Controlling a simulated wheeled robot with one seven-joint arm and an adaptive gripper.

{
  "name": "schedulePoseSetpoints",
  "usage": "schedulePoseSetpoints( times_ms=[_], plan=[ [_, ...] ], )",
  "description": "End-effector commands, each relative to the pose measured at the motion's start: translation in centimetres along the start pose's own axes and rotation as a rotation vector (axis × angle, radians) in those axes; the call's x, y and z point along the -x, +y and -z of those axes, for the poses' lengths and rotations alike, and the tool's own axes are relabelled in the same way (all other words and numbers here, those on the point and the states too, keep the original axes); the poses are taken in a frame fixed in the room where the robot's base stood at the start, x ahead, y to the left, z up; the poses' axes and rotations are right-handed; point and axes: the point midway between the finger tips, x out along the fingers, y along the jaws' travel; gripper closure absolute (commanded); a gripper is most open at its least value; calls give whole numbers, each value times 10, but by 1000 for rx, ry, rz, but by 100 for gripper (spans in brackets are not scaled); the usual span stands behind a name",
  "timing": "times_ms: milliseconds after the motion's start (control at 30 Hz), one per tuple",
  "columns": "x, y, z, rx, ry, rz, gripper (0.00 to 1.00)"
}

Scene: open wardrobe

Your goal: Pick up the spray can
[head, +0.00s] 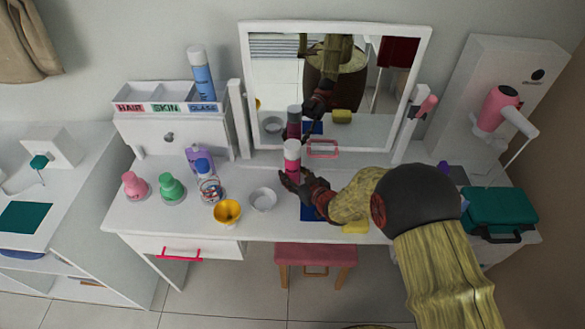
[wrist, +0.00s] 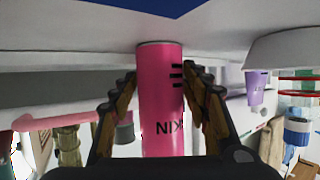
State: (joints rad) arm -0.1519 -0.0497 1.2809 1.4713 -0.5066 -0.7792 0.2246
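A pink spray can (wrist: 161,100) with dark lettering fills the middle of the wrist view, its base toward the top. In the head view the pink can with its white cap (head: 292,150) stands upright at the front of the mirror. My gripper (wrist: 160,80) has one finger on each side of the can, and the fingertips appear to touch it. In the head view my gripper (head: 298,184) reaches the can from the right and partly covers its lower body. Whether its base touches the table is unclear.
A mirror (head: 270,75) stands behind. A blue can (head: 203,80) stands in the labelled caddy (head: 150,95). Left of the can are a white bowl (head: 263,199), yellow bowl (head: 227,211) and several bottles. A blue mat (head: 310,211) lies by my arm; a green case (head: 500,210) sits right.

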Motion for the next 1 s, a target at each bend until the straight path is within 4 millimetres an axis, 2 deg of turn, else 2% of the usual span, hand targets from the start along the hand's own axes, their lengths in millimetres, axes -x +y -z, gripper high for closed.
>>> schedulePoseSetpoints(
  times_ms=[667, 1000],
  plan=[
    [0, 0, 0, 0, 0, 0, 94],
    [1, 0, 4, 1, 2, 0, 94]
  ],
)
